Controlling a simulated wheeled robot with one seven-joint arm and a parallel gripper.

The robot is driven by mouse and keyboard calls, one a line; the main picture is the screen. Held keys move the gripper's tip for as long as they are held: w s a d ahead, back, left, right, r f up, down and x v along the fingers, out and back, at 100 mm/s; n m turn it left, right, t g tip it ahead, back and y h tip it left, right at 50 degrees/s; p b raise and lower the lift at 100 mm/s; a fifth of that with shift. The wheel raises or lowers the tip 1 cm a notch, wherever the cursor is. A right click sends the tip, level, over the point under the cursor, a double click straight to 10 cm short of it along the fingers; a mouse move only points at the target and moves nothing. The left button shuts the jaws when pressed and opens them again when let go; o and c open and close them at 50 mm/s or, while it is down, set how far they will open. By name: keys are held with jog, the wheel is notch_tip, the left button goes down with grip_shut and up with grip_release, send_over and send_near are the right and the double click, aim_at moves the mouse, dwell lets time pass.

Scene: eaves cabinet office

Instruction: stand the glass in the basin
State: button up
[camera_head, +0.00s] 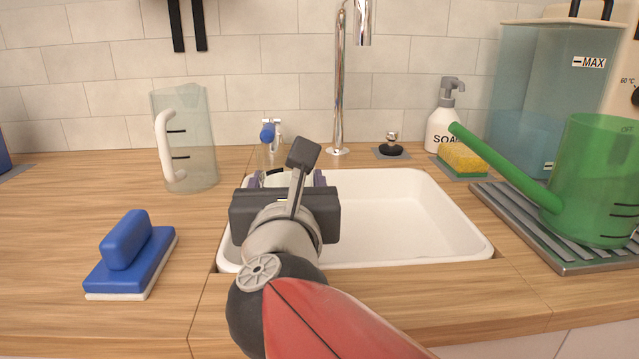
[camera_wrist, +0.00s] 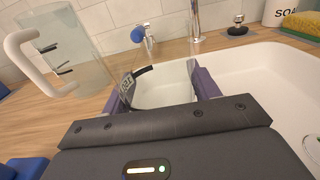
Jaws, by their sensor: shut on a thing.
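My gripper (camera_wrist: 165,88) is shut on the clear glass (camera_wrist: 160,92), which shows between the purple fingers with a dark band and a small label on its side. In the head view my gripper (camera_head: 288,180) hides most of the glass; only a little of it shows above the wrist. The white basin (camera_head: 400,205) is set into the wooden counter, and its rim also shows in the wrist view (camera_wrist: 265,65). My gripper and the glass are over the left part of the basin. The glass's base is hidden, so I cannot tell whether it touches the basin floor.
A clear jug (camera_head: 195,140) and a blue scrubber (camera_head: 130,258) stand left of the basin. A chrome tap (camera_head: 339,90) and a black plug (camera_head: 391,150) are behind it. A soap bottle (camera_head: 440,128), sponge (camera_head: 463,160) and green watering can (camera_head: 595,190) are at right. The basin's right side is empty.

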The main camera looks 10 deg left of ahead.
jog(key=shift+f, duration=0.25)
jog(key=o, duration=1.2)
jog(key=shift+c, duration=0.2)
jog(key=shift+r+p, duration=0.45)
jog(key=shift+r, duration=0.05)
jog(key=shift+s+r+p, duration=0.2)
jog(key=shift+r+p, duration=0.15)
jog(key=shift+p, duration=0.05)
jog(key=v, duration=1.1)
jog(key=shift+s+d+f, duration=0.15)
jog(key=shift+s, duration=0.15)
